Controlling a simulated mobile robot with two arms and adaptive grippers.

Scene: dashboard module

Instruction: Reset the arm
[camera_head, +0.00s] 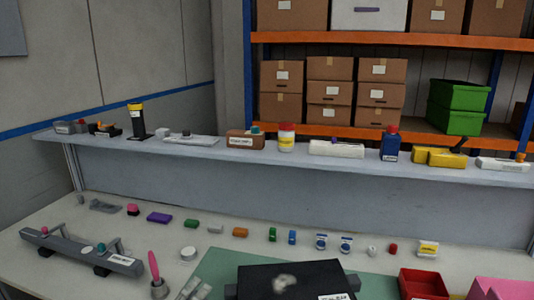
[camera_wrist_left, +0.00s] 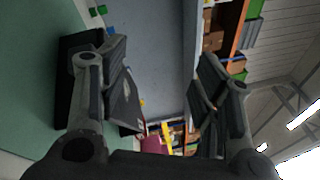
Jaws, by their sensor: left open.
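My left gripper (camera_wrist_left: 160,95) shows in the left wrist view with its two fingers spread wide apart and nothing between them. Neither of my arms shows in the head view. In the left wrist view the gripper faces the bench's back panel (camera_wrist_left: 160,40) and the shelving beyond, tilted on its side. A black box-like module (camera_head: 295,281) lies on the green mat (camera_head: 215,266) at the front of the bench. It also shows in the left wrist view as a dark shape (camera_wrist_left: 66,80) behind the left finger. My right gripper is in neither view.
A grey bar-shaped fixture (camera_head: 80,252) lies at the bench's left. Several small coloured parts line the bench, including a purple block (camera_head: 158,217). The raised shelf (camera_head: 210,143) carries several items. A red bin (camera_head: 422,284) and a pink bin (camera_head: 500,289) stand front right.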

